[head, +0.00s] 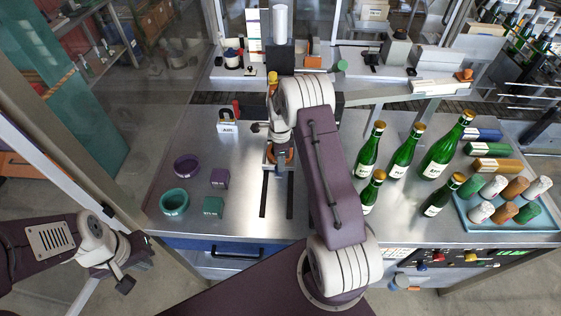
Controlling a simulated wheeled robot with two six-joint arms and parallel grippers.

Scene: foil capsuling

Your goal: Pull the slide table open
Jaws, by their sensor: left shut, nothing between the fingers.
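The slide table (268,166) is a small metal carriage with an orange round part, at the back end of two dark parallel slots (263,196) in the steel bench. A small blue piece sticks out at its front. My right arm reaches over the bench, and its gripper (275,135) is just above or at the carriage. Its fingers are largely hidden by my wrist, so contact and opening cannot be told. My left gripper (124,268) is shut and empty, off the bench's front left corner, well away from the slide table.
Several green bottles (403,151) stand right of my right arm. A blue tray (480,222) holds several capsules at far right. The slots ahead of the carriage are clear.

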